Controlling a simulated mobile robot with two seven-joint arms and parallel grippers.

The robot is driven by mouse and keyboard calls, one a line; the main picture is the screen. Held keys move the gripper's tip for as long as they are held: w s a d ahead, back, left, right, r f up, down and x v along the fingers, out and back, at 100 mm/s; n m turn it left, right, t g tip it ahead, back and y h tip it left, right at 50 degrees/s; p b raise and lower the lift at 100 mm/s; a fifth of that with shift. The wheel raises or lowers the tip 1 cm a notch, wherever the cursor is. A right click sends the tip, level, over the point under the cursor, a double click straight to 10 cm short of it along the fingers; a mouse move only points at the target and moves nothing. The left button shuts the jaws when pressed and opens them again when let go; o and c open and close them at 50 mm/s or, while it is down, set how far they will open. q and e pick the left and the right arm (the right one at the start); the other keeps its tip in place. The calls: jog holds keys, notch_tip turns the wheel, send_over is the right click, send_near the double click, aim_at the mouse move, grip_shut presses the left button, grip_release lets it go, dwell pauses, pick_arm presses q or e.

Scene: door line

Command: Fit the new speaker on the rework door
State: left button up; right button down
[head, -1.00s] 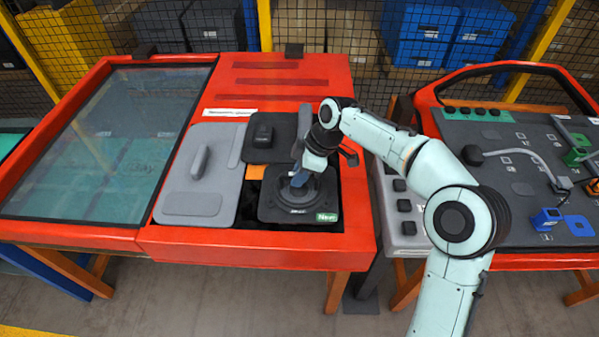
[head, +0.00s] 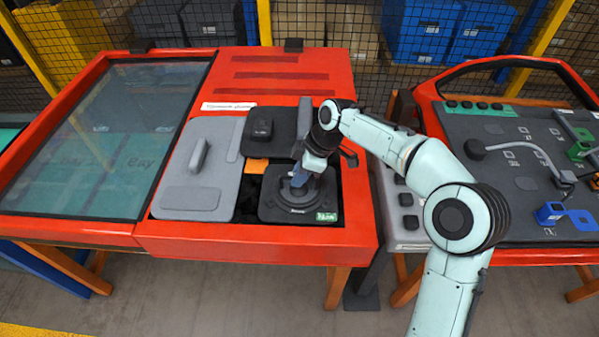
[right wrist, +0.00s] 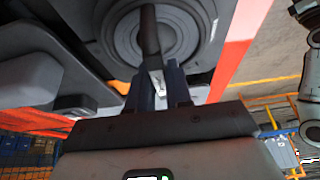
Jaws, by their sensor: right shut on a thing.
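The new speaker (head: 291,211) is a dark square plate with a round cone and a green "New" tag. It is at the front right of the dark recess in the red door (head: 260,247), which has a big glass pane at left. I cannot tell whether the speaker touches the door. My right gripper (head: 299,181) is shut on the raised bar at the speaker's middle. The right wrist view shows the fingers (right wrist: 160,85) against this bar, before the speaker's round rings (right wrist: 185,28). My left gripper is not in view.
A grey panel with a handle (head: 190,200) and a black plate with a knob (head: 278,144) lie beside the speaker. A grey strip with black buttons (head: 398,228) and a second red door (head: 545,257) with a blue connector stand to the right.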

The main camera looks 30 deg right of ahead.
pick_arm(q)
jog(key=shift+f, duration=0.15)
pick_arm(e)
jog(key=shift+f, duration=0.15)
dwell(0.4)
jog(key=c, duration=1)
grip_release()
jog(key=shift+f, duration=0.1)
jog(key=shift+o, duration=0.2)
jog(key=shift+f, duration=0.1)
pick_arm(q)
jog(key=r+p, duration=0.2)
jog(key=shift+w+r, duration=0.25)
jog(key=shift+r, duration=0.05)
pick_arm(e)
jog(key=v, duration=1.3)
jog(key=shift+r, duration=0.35)
